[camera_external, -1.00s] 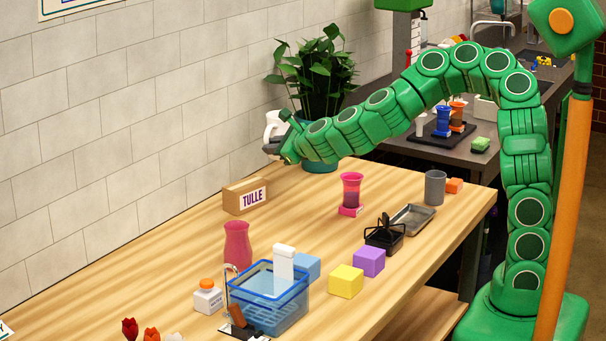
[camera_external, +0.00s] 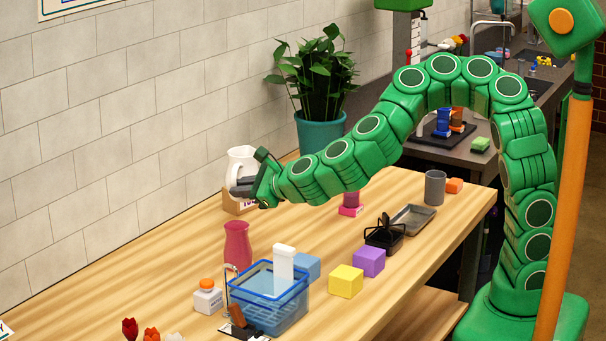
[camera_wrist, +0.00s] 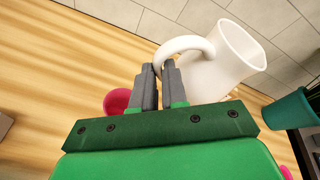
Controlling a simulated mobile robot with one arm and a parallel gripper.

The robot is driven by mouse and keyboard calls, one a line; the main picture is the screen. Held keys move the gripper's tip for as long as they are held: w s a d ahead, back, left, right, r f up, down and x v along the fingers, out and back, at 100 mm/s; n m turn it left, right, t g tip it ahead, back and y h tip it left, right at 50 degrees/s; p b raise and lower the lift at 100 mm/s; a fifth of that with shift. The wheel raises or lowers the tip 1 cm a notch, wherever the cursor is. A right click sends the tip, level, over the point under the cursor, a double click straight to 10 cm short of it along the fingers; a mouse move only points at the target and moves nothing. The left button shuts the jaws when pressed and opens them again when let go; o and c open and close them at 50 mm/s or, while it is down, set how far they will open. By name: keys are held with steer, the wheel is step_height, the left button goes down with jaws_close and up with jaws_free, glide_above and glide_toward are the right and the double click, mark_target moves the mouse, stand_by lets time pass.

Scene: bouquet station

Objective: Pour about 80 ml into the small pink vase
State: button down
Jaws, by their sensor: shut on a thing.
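A white pitcher (camera_external: 241,163) hangs from my gripper (camera_external: 240,190), which is shut on its handle above the table. In the wrist view the pitcher (camera_wrist: 222,65) shows its open rim, and the grey fingers of my gripper (camera_wrist: 159,75) close on the handle loop. I cannot see any liquid inside it. The pink vase (camera_external: 238,246) stands upright on the table, nearer the camera than the pitcher and apart from it. A pink round shape (camera_wrist: 117,101), likely this vase, shows partly behind the fingers in the wrist view.
The tulle box (camera_external: 232,205) is partly hidden behind the pitcher. A blue basket (camera_external: 262,318) and a white bottle with orange cap (camera_external: 208,298) stand near the vase. Another pink vessel (camera_external: 352,200) is partly behind my arm. A potted plant (camera_external: 321,135) stands at the back.

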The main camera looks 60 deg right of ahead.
steer(key=s+a+n+y, duration=0.1)
steer(key=s+a, duration=0.3)
steer(key=a, duration=0.2)
steer(key=s+a+f+y, duration=0.1)
steer(key=s+a, duration=0.3)
steer(key=a, duration=0.2)
steer(key=s+a+f+n+y, duration=0.1)
steer(key=s+a, duration=0.3)
steer(key=a, duration=0.1)
steer(key=shift+s+a+f+n, duration=0.1)
steer(key=shift+s+a+n, duration=0.2)
steer(key=shift+s+a, duration=0.1)
steer(key=shift+s+a+f, duration=0.2)
steer(key=shift+a+f, duration=0.05)
steer(key=shift+a, duration=0.05)
steer(key=shift+w+d+r+g+y, duration=0.1)
steer(key=shift+w+d+g+y, duration=0.05)
steer(key=shift+g+y, duration=0.25)
steer(key=w+d+r+m+g+y, duration=0.2)
steer(key=w+d+m+g+y, duration=0.2)
steer(key=d+m, duration=0.2)
steer(key=shift+r, duration=0.3)
steer(key=shift+w+d+r+m+g+y+p, duration=0.3)
steer(key=shift+w+d+r+m+y+p, duration=0.1)
steer(key=shift+d+r+m+y+p, duration=0.35)
stand_by(0.8)
